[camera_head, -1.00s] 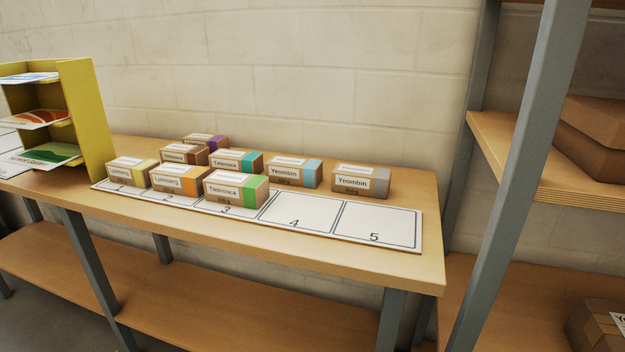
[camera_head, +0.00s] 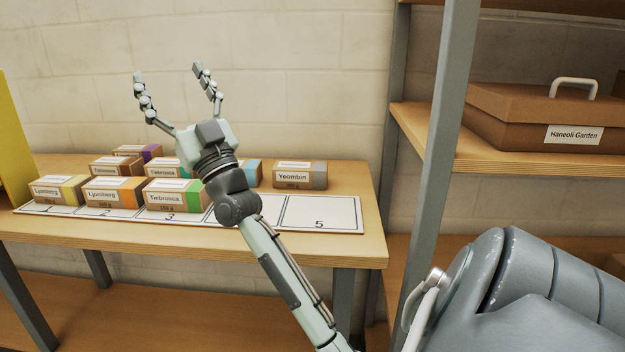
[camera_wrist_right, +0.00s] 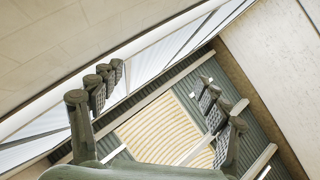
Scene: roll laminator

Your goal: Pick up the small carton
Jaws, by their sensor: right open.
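Several small cartons stand on the wooden table in the head view. The front row has a yellow-banded Ljomberg carton (camera_head: 60,189), an orange-banded Ljomberg carton (camera_head: 114,192) and a green-banded Tiebrossa carton (camera_head: 173,195). Behind stand a purple-banded carton (camera_head: 138,152), a brown carton (camera_head: 117,165), a teal-banded carton (camera_head: 167,169) and a grey-banded Yeombin carton (camera_head: 299,175). A blue-banded carton (camera_head: 254,172) is mostly hidden by my right arm. My right gripper (camera_head: 167,82) is open, empty and raised above the cartons, fingers up. Its fingers also show in the right wrist view (camera_wrist_right: 158,92), pointing toward the ceiling.
A white numbered board (camera_head: 332,214) lies along the front of the table (camera_head: 365,240). A grey shelf post (camera_head: 445,150) and a shelf with a brown Haneoli Garden box (camera_head: 510,135) stand at right. A yellow rack (camera_head: 14,150) is at the left edge.

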